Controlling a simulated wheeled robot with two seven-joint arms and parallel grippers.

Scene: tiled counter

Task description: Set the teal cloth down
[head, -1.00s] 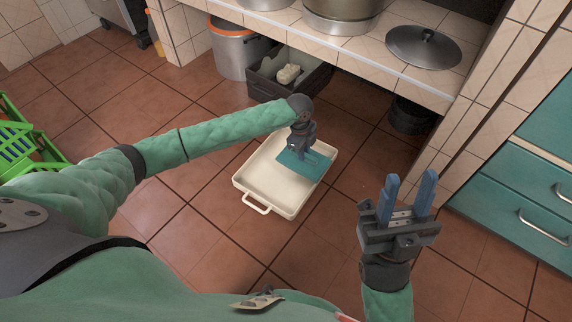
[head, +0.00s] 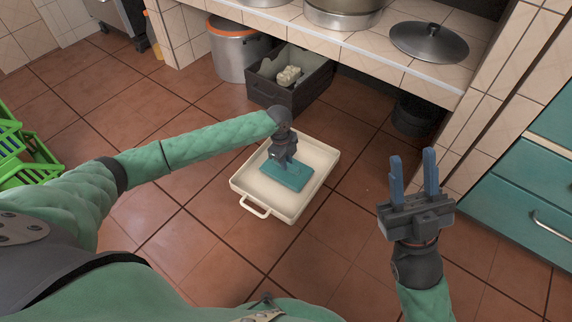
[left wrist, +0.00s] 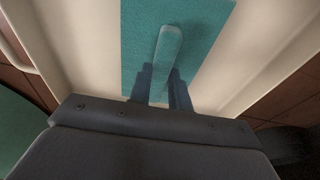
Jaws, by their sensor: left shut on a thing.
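The teal cloth (head: 288,178) is a flat rectangle inside the outline of the cream tray (head: 273,213) on the floor. My left gripper (head: 287,162) points down at it and is shut on a pale raised strip on its top. In the left wrist view the cloth (left wrist: 205,45) lies flat under the fingers (left wrist: 165,80), with the strip between them. I cannot tell whether the cloth touches the tray's bottom. My right gripper (head: 413,172) is open and empty, fingers pointing up, to the right of the tray.
A dark crate (head: 291,88) with pale items stands behind the tray, beside a grey bucket (head: 236,50) with an orange rim. The tiled counter (head: 380,57) overhangs behind, with a pot and a lid (head: 429,42). Green crates (head: 25,165) stand at left. Floor around the tray's front is clear.

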